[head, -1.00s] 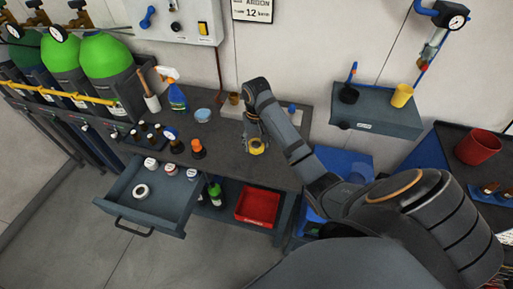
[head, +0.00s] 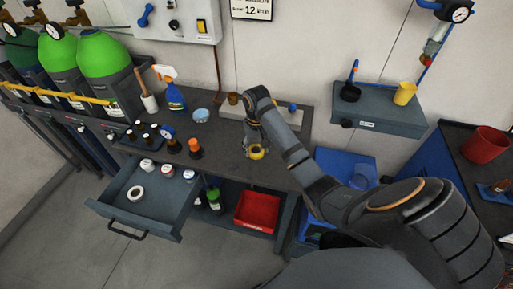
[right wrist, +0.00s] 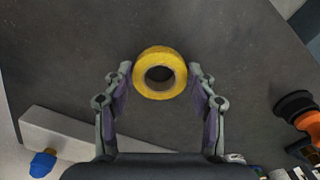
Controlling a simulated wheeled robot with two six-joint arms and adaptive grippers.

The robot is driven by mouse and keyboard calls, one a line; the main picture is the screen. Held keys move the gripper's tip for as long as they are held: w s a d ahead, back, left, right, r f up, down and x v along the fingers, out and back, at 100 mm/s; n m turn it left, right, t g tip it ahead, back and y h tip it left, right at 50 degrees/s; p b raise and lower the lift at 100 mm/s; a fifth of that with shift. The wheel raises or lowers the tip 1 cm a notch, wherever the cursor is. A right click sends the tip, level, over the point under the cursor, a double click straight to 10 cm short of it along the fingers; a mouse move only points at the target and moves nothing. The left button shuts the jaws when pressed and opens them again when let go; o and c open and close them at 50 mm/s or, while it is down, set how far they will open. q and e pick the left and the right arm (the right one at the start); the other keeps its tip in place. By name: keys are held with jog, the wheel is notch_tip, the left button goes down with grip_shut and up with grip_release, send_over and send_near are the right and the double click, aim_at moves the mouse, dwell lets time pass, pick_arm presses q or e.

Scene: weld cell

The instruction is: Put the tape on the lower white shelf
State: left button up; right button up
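A yellow roll of tape (head: 257,152) lies on the dark workbench top (head: 225,160) near its front edge. In the right wrist view the tape (right wrist: 160,57) sits between the fingertips of my right gripper (right wrist: 160,70). The fingers are apart, one on each side of the roll, with narrow gaps. In the head view my right gripper (head: 256,146) is just over and behind the tape and partly hidden by its arm. My left gripper is not in view.
A red bin (head: 257,212) is under the bench.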

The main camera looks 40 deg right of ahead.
jog(key=o, duration=0.4)
jog(key=shift+c, duration=0.2)
